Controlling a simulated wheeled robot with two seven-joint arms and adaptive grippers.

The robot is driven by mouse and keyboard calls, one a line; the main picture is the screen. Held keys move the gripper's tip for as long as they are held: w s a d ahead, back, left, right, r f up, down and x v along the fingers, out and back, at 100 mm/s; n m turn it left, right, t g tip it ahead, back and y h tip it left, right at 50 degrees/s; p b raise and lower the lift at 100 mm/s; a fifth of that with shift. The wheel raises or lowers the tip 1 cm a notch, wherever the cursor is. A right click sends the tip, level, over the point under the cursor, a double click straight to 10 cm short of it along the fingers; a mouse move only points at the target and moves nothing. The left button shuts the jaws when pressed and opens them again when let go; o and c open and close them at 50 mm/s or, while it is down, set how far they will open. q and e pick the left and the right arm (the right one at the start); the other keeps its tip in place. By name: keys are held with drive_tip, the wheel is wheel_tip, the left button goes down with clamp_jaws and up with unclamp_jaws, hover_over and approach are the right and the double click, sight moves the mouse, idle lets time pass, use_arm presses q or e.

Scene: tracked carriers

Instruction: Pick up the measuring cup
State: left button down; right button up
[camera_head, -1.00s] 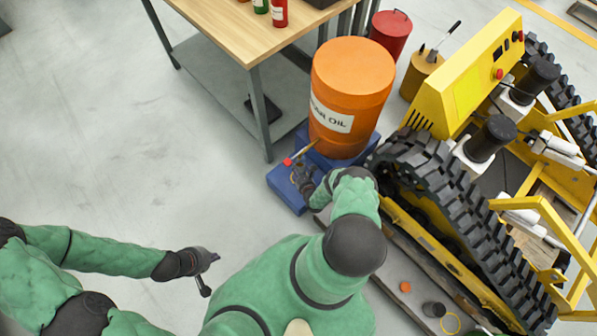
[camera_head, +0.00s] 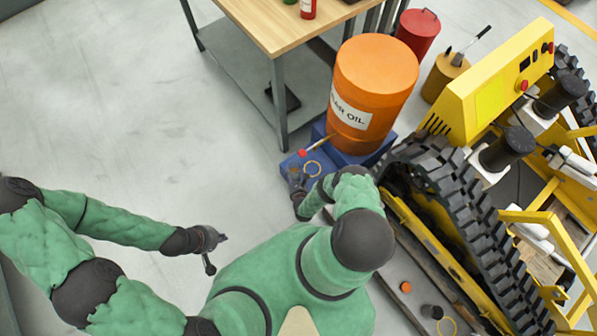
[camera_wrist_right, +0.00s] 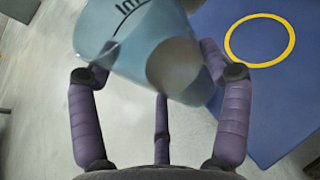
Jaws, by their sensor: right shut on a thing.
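The measuring cup (camera_wrist_right: 135,40) is a pale blue, see-through vessel with dark lettering, tilted in the right wrist view. My right gripper (camera_wrist_right: 160,75) is shut on it, with dark purple fingers on both sides and a third finger below. In the head view my right gripper (camera_head: 297,182) is at the near left edge of the blue platform (camera_head: 290,163); the cup is too small to make out there. A yellow ring (camera_head: 312,168) lies bare on the platform, also in the wrist view (camera_wrist_right: 260,40). My left gripper (camera_head: 215,245) is empty over the floor, fingers apart.
An orange oil drum (camera_head: 375,80) stands on the blue platform, with a red-tipped tool (camera_head: 315,146) beside it. A wooden-top table (camera_head: 285,25) stands behind. A yellow tracked machine (camera_head: 480,110) blocks the right. Floor at left is clear.

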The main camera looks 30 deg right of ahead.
use_arm(q)
drive_tip(key=shift+r+p, duration=0.4)
drive_tip(key=shift+r, duration=0.05)
use_arm(e)
drive_tip(key=shift+s+a, duration=0.15)
drive_tip(key=shift+a, duration=1.3)
drive_tip(key=shift+s+a, duration=0.1)
drive_tip(key=shift+a, duration=1.35)
drive_tip(key=shift+a, duration=0.15)
drive_tip(key=shift+r, duration=0.1)
